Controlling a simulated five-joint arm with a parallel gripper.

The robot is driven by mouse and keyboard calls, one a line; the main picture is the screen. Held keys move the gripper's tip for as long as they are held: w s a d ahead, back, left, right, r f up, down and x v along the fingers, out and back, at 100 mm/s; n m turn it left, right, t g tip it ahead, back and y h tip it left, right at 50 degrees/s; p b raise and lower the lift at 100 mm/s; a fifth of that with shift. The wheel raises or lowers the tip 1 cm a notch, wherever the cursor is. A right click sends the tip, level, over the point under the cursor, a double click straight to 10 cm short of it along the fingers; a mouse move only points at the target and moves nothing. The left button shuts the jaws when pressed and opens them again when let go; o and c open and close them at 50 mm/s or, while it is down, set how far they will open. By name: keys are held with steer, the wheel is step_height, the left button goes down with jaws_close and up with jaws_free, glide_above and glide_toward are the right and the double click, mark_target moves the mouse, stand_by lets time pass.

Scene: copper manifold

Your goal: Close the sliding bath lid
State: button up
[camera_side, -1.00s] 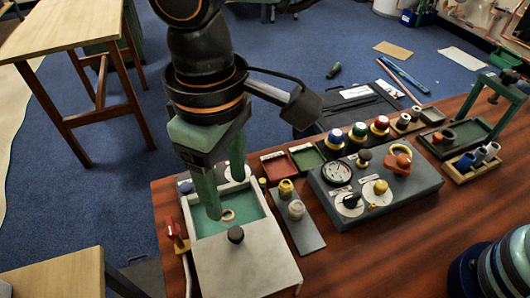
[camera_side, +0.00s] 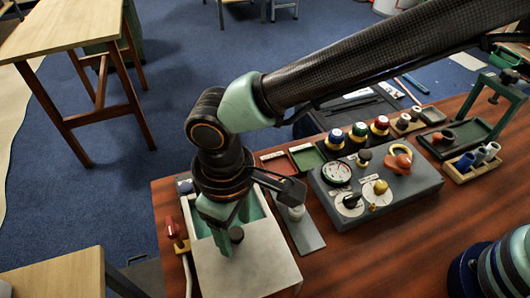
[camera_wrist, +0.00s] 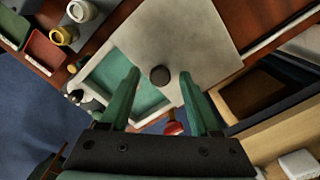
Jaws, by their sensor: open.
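The bath (camera_side: 187,222) is a white-rimmed box at the left of the bench, with teal inside. Its pale sliding lid (camera_side: 250,268) covers the near part, and the far part is open. A dark round knob (camera_side: 236,235) stands on the lid near its edge by the opening. My gripper (camera_side: 231,240) is open and low over the lid, one green finger just left of the knob. In the wrist view the knob (camera_wrist: 160,76) shows between the two fingertips, apart from both; the lid (camera_wrist: 195,35) and teal opening (camera_wrist: 148,98) also show. My wrist hides part of the opening.
A red-handled lever (camera_side: 174,232) stands left of the bath. A grey strip (camera_side: 304,232) with small fittings lies to its right, then a grey panel (camera_side: 415,195) with a gauge and knobs. The front middle of the wooden bench (camera_side: 370,262) is clear.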

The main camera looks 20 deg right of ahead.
jaws_close()
steer(key=shift+r, duration=0.1)
stand_by(1.2)
